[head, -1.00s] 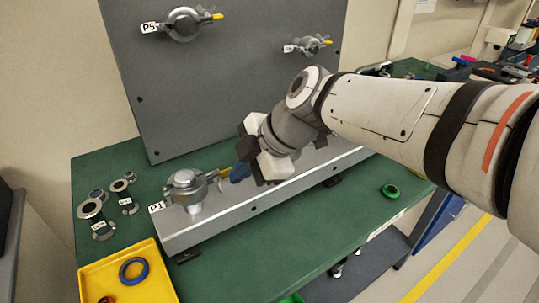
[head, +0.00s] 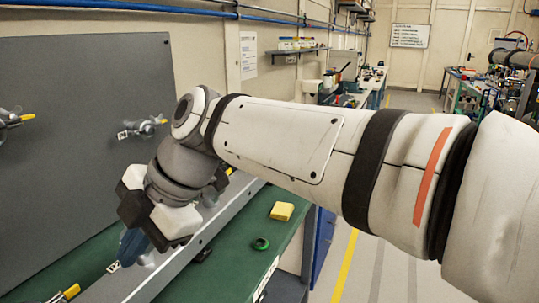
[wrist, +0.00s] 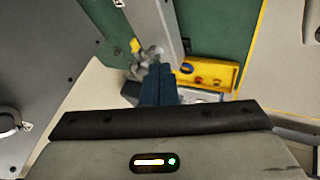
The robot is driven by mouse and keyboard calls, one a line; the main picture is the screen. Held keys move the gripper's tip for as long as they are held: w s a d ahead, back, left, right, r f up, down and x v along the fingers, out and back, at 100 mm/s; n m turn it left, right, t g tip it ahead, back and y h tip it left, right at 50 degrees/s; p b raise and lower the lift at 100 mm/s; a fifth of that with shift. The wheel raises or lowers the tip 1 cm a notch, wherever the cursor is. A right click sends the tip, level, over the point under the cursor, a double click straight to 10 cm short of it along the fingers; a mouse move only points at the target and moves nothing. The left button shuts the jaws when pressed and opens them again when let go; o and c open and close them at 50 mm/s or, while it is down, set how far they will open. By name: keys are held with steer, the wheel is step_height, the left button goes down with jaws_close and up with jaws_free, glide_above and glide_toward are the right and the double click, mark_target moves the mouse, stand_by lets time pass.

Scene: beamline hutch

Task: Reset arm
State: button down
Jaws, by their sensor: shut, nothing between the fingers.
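My gripper (head: 135,247) is at the lower left of the head view, above the grey metal beam (head: 205,228) on the green table. Its blue fingers point down and are closed together with nothing held. The wrist view shows the fingers (wrist: 157,88) from behind, in front of a metal clamp fitting with a yellow handle (wrist: 136,46). I cannot tell whether they touch it. My white arm reaches across the middle of the head view.
A grey upright panel (head: 85,120) with clamp fittings (head: 143,128) stands at the left. A yellow block (head: 282,211) and a green ring (head: 261,243) lie on the table. The wrist view shows a yellow tray (wrist: 232,80) with small parts. Open floor is at the right.

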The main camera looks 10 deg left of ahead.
steer(key=w+d+f+m+t+h+p, duration=0.1)
steer(key=w+d+f+m+t+p, duration=0.1)
steer(key=w+d+m, duration=0.45)
steer(key=w+d+f+m+t+h+p, duration=0.1)
steer(key=w+d+f+m+t+p, duration=0.15)
steer(key=d+m, duration=0.7)
steer(key=s+d+f+m+h+p, duration=0.1)
steer(key=d+f+m+h+p, duration=0.1)
steer(key=d+m, duration=0.5)
steer(key=s+d+f+m+h+p, duration=0.2)
steer(key=d+m, duration=0.6)
steer(key=d, duration=0.7)
steer(key=shift+s+d+f+t+h, duration=0.3)
steer(key=shift+d+f+t, duration=0.1)
steer(key=shift+f, duration=0.5)
